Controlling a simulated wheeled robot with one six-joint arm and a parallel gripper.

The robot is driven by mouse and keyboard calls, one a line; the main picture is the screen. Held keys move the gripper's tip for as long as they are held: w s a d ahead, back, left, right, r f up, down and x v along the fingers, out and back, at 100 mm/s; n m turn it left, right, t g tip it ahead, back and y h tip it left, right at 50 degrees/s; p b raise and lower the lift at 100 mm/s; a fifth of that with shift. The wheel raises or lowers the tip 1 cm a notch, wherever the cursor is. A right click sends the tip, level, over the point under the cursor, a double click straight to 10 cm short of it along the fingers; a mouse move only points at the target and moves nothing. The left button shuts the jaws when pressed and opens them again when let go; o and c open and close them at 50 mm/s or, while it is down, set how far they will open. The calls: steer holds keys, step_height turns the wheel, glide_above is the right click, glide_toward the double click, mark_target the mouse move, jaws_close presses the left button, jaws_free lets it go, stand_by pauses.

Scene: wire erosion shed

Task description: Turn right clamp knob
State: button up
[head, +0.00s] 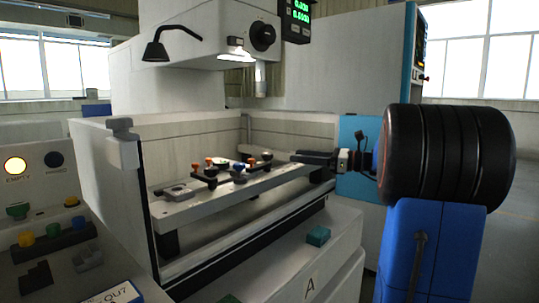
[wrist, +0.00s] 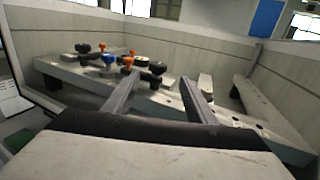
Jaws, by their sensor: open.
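Dark clamp bars with black, orange and blue knobs sit on a pale beam (head: 190,208) inside the open machine tank. In the head view a black knob (head: 267,156) is at the right end of this group. A blue knob (head: 239,168) sits in front, and another black knob (head: 211,171) is further left. In the wrist view a black knob (wrist: 157,68) shows between the fingers, beyond the tips; a blue knob (wrist: 108,60) is left of it. My gripper (head: 297,157) is open and empty, right of the knobs and apart from them; its fingers also show in the wrist view (wrist: 162,79).
A machine head with a nozzle (head: 260,80) hangs above. A teal block (head: 318,236) lies on the ledge in front. A control panel (head: 40,185) with a lit EMPTY lamp stands left.

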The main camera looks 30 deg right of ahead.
mark_target(267, 157)
steer(key=x, duration=1.6)
steer(key=shift+a+f+g, duration=0.3)
steer(key=shift+f, duration=0.15)
steer(key=shift+s, duration=0.1)
steer(key=c, duration=1)
steer(key=shift+c, duration=0.2)
steer(key=m+t+h, duration=0.2)
steer(key=d+h, duration=0.1)
steer(key=shift+w+m+t, duration=0.3)
steer(key=shift+m+t, duration=0.1)
steer(key=shift+h, duration=0.4)
